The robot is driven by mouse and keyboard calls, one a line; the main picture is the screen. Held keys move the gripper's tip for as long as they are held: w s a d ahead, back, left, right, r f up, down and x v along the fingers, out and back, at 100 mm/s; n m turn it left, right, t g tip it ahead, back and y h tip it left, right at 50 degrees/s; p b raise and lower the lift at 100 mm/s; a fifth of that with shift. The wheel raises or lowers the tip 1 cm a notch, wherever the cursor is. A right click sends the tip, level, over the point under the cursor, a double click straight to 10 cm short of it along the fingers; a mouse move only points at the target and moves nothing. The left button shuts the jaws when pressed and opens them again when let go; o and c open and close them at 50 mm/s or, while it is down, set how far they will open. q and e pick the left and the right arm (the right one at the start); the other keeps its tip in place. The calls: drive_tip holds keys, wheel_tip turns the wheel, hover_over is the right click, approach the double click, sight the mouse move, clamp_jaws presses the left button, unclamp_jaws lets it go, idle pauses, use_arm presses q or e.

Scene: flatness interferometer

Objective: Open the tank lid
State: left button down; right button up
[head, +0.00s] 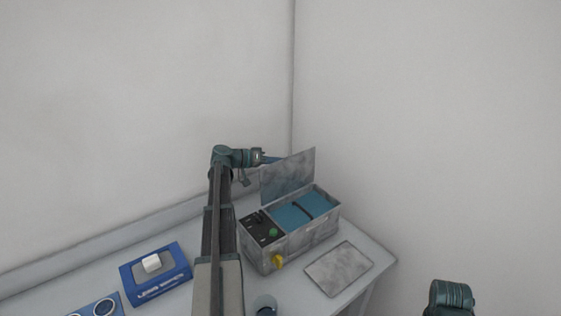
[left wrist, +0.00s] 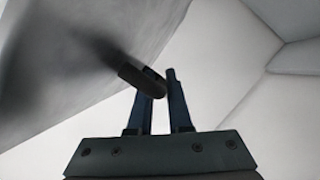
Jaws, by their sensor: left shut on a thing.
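The tank (head: 305,236) is a grey mottled box on the bench, with blue inside its open top. Its grey lid (head: 289,176) stands raised, close to upright, along the tank's back edge. In the left wrist view, my left gripper (left wrist: 160,82) is shut on a dark bar-like handle (left wrist: 140,78) on the lid, which also shows in that view (left wrist: 70,60). The right gripper is out of view; only part of my right arm shows at lower right.
A dark control panel (head: 262,231) with a green knob is at the tank's left end, and a yellow tap (head: 279,261) is on its front. A grey plate (head: 339,268) lies in front. A blue case (head: 157,273) is at left. Walls stand close behind.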

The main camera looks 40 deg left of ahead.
use_arm(q)
drive_tip(key=c, duration=1.1)
unclamp_jaws()
drive_tip(key=shift+s+a, duration=0.1)
drive_tip(key=shift+s, duration=0.05)
drive_tip(key=shift+p+v, duration=1.95)
drive_tip(key=shift+v, duration=4.8)
